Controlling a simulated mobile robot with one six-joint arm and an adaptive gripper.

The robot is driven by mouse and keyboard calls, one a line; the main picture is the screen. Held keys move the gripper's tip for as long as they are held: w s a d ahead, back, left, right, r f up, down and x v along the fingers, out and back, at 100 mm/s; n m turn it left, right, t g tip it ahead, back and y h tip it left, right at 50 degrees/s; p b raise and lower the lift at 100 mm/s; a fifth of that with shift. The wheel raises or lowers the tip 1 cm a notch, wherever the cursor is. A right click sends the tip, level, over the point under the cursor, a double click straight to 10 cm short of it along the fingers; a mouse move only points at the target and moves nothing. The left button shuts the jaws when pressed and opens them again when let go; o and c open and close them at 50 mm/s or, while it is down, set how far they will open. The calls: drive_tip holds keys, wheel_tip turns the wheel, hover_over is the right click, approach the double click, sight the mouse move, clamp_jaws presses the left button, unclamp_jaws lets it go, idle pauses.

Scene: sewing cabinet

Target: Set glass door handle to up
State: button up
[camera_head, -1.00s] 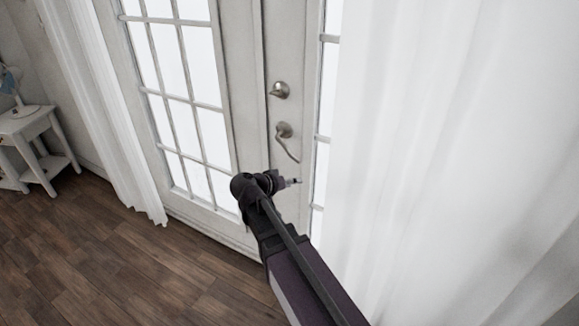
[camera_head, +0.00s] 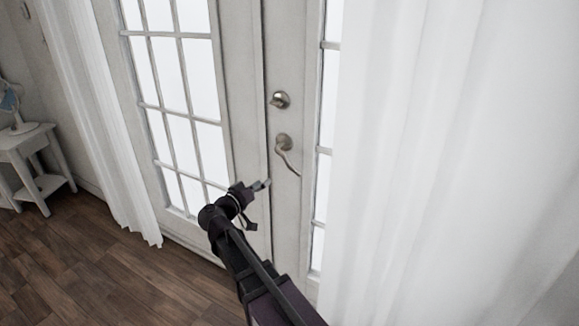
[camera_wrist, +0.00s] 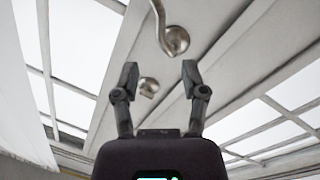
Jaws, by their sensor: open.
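The glass door handle (camera_head: 285,153) is a silver lever on the white door. Its lever slants down and to the right from its round base in the head view. In the wrist view the handle (camera_wrist: 172,38) shows at the top, beyond the fingertips and apart from them. My gripper (camera_head: 262,187) is just below and left of the lever in the head view. In the wrist view my gripper (camera_wrist: 160,70) has its two fingers spread with nothing between the tips. Whether a finger touches the door cannot be told.
A round silver deadbolt (camera_head: 280,100) sits above the handle; it also shows in the wrist view (camera_wrist: 148,87). White curtains hang at the right (camera_head: 440,160) and left (camera_head: 100,120) of the doors. A white side table (camera_head: 28,150) with a fan (camera_head: 12,105) stands at far left.

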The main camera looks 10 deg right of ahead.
sight(289, 166)
drive_tip(key=shift+w+d, duration=0.1)
drive_tip(key=shift+x, duration=6.75)
